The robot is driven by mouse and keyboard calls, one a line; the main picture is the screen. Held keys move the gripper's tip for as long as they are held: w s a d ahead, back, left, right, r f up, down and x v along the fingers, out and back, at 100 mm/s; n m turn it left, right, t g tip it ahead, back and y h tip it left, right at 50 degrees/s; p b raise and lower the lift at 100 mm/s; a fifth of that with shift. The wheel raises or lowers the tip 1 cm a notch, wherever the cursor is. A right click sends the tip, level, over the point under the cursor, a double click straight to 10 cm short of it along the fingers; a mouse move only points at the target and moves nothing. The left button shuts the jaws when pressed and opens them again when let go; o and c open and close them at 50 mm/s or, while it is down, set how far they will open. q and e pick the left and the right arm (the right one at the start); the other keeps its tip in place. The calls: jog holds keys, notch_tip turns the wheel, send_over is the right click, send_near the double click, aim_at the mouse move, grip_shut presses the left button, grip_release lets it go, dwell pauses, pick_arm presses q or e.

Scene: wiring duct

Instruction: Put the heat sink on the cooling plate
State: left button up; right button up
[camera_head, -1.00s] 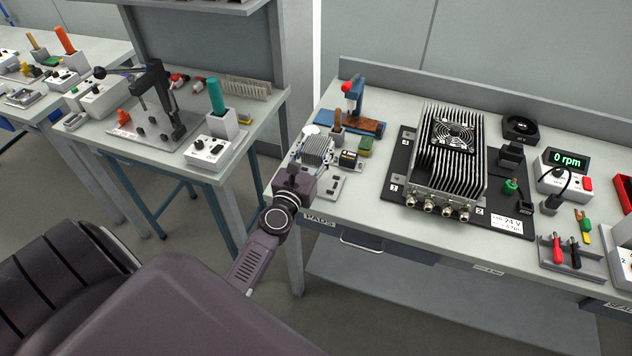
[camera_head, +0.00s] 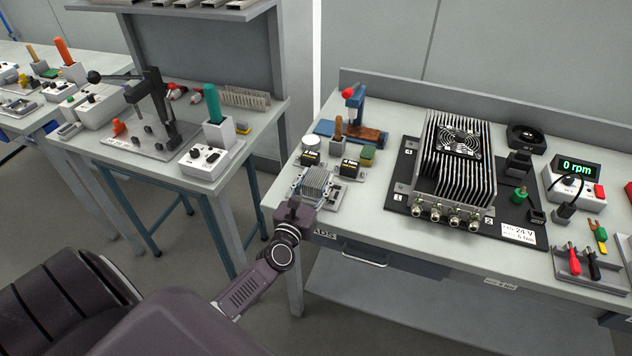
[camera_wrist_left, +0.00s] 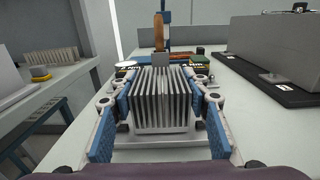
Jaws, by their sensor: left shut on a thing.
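The heat sink (camera_head: 317,180) is a silver block with upright fins. It fills the middle of the left wrist view (camera_wrist_left: 163,98), upright between the blue-padded fingers. My left gripper (camera_head: 305,188) is shut on it, one finger along each side, seen also in the left wrist view (camera_wrist_left: 160,112). A flat light-grey plate, which looks like the cooling plate (camera_head: 330,205), lies under and around it near the bench's front left corner. The heat sink is over this plate; whether it touches the plate is hidden. My right gripper is not in view.
Behind the heat sink stand small dark boxes (camera_head: 350,168), a white-lidded jar (camera_head: 311,144) and a brown-handled tool (camera_head: 338,128) in a holder. A large finned unit with a fan (camera_head: 453,165) on a black board stands to the right.

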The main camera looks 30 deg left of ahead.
pick_arm(q)
jog(key=shift+f, duration=0.1)
jog(key=o, duration=1.3)
jog(key=shift+s+d, duration=0.1)
jog(key=shift+s, duration=0.25)
jog(key=shift+b+v, duration=1.1)
jog(key=shift+v, duration=4.55)
